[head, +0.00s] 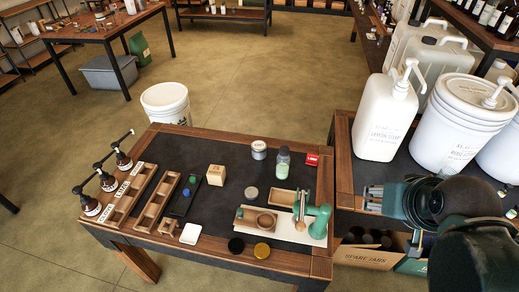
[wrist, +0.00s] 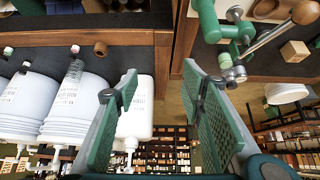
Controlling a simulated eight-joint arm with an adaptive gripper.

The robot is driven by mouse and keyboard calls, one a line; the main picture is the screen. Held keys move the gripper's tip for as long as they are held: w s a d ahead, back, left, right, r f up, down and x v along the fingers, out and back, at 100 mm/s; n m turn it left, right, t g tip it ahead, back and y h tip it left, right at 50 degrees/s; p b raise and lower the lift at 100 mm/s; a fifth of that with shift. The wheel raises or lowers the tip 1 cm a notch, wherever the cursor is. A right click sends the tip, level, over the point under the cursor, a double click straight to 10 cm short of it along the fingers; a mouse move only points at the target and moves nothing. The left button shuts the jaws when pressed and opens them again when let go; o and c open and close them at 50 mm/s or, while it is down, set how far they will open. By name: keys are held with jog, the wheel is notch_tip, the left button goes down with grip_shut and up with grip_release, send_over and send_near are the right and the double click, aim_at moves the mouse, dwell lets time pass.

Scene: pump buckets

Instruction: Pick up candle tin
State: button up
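A small silver tin with a pale label (head: 259,150), which looks like the candle tin, stands upright on the dark mat of the middle table, near its far edge. A clear bottle with green contents (head: 283,160) stands close to its right. My gripper (head: 372,198) is well to the right of the tin, over the right-hand table's edge. In the wrist view my gripper (wrist: 160,72) is open, with its two green pads apart and nothing between them. I cannot make out the tin in the wrist view.
A green press (head: 317,218) stands at the table's right side, beside wooden trays. A white pump jug (head: 384,118) and white buckets (head: 463,120) crowd the right-hand table.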

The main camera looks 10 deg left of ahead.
dwell(0.3)
jog(key=o, duration=0.6)
jog(key=shift+w, duration=0.1)
